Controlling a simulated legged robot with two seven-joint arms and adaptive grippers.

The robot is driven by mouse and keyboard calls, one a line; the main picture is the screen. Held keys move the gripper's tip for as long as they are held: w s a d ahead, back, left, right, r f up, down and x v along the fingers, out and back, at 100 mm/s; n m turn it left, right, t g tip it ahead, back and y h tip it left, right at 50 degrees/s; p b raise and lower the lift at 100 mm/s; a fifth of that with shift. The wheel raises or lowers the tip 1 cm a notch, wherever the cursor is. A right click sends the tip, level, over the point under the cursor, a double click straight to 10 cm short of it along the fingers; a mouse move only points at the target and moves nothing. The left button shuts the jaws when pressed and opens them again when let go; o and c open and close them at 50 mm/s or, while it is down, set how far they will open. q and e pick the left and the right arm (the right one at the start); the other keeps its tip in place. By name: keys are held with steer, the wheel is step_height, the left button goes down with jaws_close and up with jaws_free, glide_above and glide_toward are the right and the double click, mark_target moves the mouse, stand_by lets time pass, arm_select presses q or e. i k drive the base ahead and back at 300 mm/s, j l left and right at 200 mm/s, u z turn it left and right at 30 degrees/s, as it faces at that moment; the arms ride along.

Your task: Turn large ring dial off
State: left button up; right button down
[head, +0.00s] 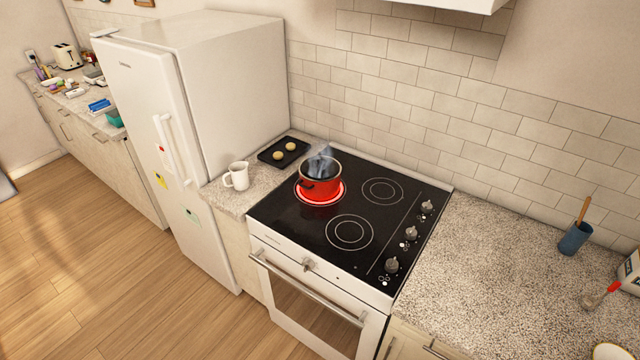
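A black glass cooktop (300,222) is set in a white stove in the head view. Three grey dials stand in a column along its right side: a far dial (428,206), a middle dial (411,233) and a near dial (391,265). Small ring symbols lie beside them, too small to read. The back-left ring (341,196) glows red under a red pot (322,185), and steam rises from the pot. The other rings (349,232) are dark. Another knob (309,265) is on the oven front. Neither of my grippers is in view.
A granite counter (480,270) lies right of the stove, with a blue utensil cup (574,240) and a red-handled utensil (602,294). A white mug (237,176) and a black tray (283,152) stand left of it. An oven handle (305,288) juts out in front.

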mark_target(411, 234)
steer(key=l+z, duration=0.4)
steer(key=i+l+z, duration=0.15)
steer(key=z, duration=0.25)
